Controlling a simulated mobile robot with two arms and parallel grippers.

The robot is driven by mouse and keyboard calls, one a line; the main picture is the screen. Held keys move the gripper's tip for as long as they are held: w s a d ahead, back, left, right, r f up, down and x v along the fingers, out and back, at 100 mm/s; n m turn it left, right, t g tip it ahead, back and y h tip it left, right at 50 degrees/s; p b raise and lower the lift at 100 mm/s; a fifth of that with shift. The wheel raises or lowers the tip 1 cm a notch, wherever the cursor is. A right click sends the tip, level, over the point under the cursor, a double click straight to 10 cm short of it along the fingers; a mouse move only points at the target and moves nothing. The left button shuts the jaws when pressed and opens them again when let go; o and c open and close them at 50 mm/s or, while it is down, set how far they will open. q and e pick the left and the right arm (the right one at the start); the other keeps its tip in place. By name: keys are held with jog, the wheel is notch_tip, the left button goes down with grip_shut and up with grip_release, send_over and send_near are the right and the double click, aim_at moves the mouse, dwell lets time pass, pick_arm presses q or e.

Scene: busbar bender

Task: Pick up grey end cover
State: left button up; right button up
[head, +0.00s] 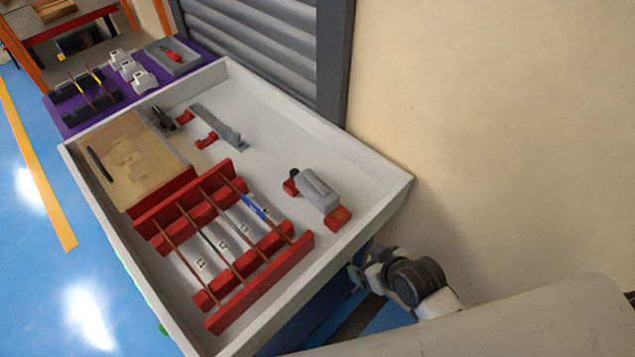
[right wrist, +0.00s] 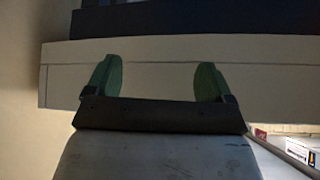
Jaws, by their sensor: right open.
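A grey block-like part (head: 318,189) sits across two red supports at the right side of the white tray table (head: 345,160). A longer flat grey part (head: 218,127) lies near red supports toward the back of the tray. I cannot tell for sure which of them is the grey end cover. My right gripper (head: 357,277) is outside the tray, below its right corner and partly hidden. In the right wrist view my right gripper (right wrist: 157,80) shows two green fingertips wide apart with nothing between them. A pale panel with a dark band above is in front of it. My left gripper is not in view.
A red rack (head: 260,285) with several thin copper bars fills the tray's front. A tan box (head: 130,160) is at the tray's left. A purple mat (head: 75,118) with white parts lies beyond. Tray walls stand around; the tray's right part has bare room.

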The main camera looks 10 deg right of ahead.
jog(key=shift+n+t+y, duration=0.4)
jog(key=shift+t+y, duration=0.2)
jog(key=shift+t, duration=0.1)
jog(key=r, duration=0.2)
jog(key=w+a+r, duration=0.1)
jog(key=r, duration=0.4)
jog(key=shift+w+a+p, duration=0.2)
jog(key=shift+a+p, duration=0.05)
jog(key=shift+p, duration=0.1)
jog(key=t+y, duration=0.2)
jog(key=t, duration=0.1)
send_near(328, 193)
jog(key=shift+n, duration=0.4)
jog(key=shift+p+x, duration=0.8)
jog(key=shift+x, duration=3.85)
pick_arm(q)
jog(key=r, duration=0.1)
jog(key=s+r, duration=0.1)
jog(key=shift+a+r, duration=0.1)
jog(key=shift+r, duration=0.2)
pick_arm(e)
jog(key=shift+s, duration=0.1)
jog(key=c, duration=0.9)
jog(key=shift+c, duration=0.6)
